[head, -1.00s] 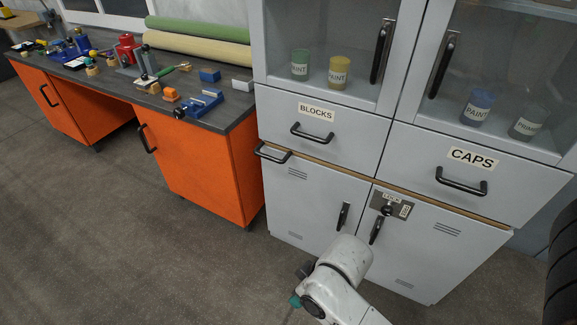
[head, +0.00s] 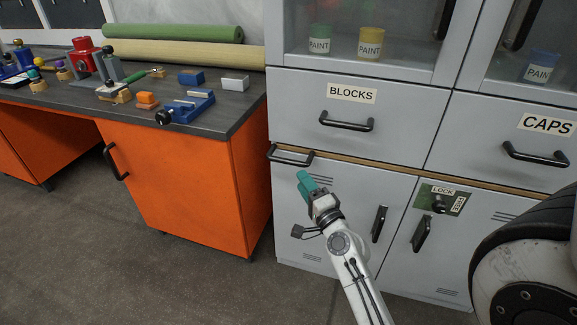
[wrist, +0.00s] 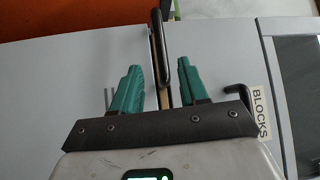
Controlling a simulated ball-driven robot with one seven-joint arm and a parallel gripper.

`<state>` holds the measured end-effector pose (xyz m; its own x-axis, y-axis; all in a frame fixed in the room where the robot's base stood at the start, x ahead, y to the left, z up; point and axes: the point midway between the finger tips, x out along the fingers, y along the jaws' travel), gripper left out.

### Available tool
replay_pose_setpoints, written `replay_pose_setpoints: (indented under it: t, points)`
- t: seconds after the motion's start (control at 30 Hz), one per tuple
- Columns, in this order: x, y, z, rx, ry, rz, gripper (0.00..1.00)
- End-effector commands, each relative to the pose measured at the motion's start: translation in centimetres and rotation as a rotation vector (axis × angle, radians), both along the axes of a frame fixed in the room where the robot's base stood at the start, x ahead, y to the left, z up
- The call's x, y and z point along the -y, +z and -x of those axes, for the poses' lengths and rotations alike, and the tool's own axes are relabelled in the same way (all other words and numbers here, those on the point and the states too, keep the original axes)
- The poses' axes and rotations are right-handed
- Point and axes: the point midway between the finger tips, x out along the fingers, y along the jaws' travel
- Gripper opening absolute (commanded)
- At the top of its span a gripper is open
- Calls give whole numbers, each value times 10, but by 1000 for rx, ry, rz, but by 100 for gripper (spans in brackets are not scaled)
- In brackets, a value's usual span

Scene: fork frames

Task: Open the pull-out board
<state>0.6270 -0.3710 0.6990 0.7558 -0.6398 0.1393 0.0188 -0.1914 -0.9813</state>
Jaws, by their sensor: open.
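The pull-out board (head: 370,171) shows as a thin wooden edge between the drawers and the lower doors of the grey cabinet. It looks pushed in. Its black bar handle (head: 291,160) is at the left end. In the wrist view the handle (wrist: 165,50) runs up the picture, beside the board's wooden edge (wrist: 154,45). My gripper (head: 306,182) is just below the handle in the head view. In the wrist view my gripper's teal fingers (wrist: 159,70) are open, with the handle's line lying between them. I cannot tell whether they touch it.
The BLOCKS drawer handle (head: 346,124) is above and the CAPS drawer handle (head: 535,155) is to the right. Lower door handles (head: 379,224) and a lock panel (head: 440,201) are below. An orange workbench (head: 185,185) stands at left. Open floor lies in front.

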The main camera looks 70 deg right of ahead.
Motion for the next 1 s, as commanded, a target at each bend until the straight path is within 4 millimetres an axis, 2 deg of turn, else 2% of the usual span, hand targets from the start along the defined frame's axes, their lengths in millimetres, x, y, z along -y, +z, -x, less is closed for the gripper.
replay_pose_setpoints:
  t: [0.3, 0.5, 0.7, 0.97, 1.0]
  points:
    - [36, 11, -44, -2, 3, 4, 44]
    - [52, 14, -64, -3, 4, 2, 44]
    - [58, 14, -72, -4, 4, 3, 44]
    - [59, 14, -72, -4, 4, 3, 44]
    - [59, 14, -72, -4, 4, 3, 40]
